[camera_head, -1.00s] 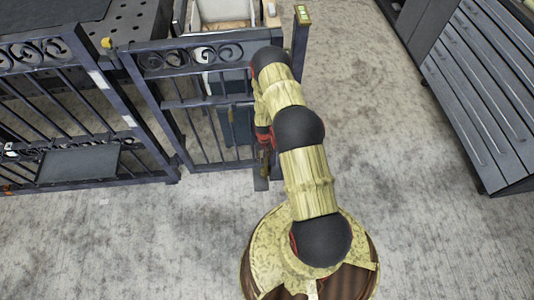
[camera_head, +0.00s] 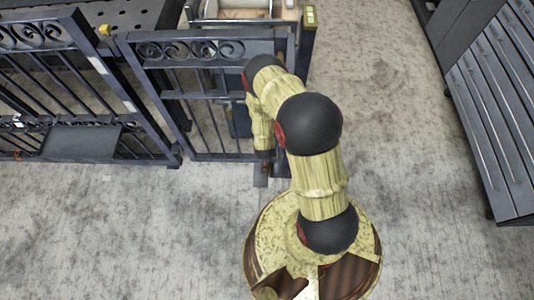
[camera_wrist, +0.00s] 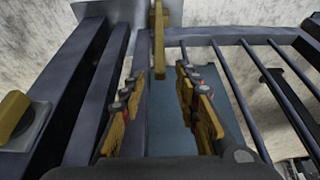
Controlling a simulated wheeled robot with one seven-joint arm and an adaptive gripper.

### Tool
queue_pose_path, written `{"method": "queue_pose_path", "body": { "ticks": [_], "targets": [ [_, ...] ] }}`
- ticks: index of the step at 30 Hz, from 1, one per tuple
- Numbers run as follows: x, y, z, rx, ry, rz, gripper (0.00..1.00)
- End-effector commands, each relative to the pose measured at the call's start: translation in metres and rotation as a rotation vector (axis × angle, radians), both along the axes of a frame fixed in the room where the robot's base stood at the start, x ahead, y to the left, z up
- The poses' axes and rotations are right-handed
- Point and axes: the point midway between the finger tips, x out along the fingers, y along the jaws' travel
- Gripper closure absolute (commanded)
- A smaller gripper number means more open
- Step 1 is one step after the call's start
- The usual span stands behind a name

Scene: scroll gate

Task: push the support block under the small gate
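The small gate (camera_head: 210,90), dark with scrollwork along its top, stands left of my arm in the head view. Its bars and bottom rail (camera_wrist: 235,36) show in the wrist view. A flat grey plate (camera_head: 261,180) lies on the floor at the gate's lower right corner; it also shows at the top of the wrist view (camera_wrist: 118,10). I cannot tell whether this is part of the support block. A narrow yellowish bar (camera_wrist: 158,45) stands over it. My gripper (camera_wrist: 165,105) points down by the gate, fingers apart, nothing between them touching. In the head view my arm mostly hides it.
A larger scroll fence (camera_head: 70,90) stands to the left. A post (camera_head: 306,50) with a yellow-green top is at the gate's right end. A dark slatted cabinet (camera_head: 495,120) stands at the right.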

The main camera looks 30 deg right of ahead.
Motion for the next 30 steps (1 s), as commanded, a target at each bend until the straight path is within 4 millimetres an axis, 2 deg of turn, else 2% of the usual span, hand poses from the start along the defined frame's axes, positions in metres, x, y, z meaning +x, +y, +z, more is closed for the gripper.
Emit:
{"method": "queue_pose_path", "body": {
  "ticks": [1,6,12,22,30],
  "targets": [
    [0.002,-0.002,-0.012,0.000,0.001,0.000,0.68],
    [0.010,-0.007,-0.037,0.001,0.002,0.001,0.68],
    [0.017,-0.012,-0.053,0.001,0.002,0.000,0.68],
    [0.019,-0.013,-0.054,0.001,0.002,0.000,0.68],
    [0.018,-0.013,-0.054,0.001,0.002,0.001,0.83]
  ]
}}
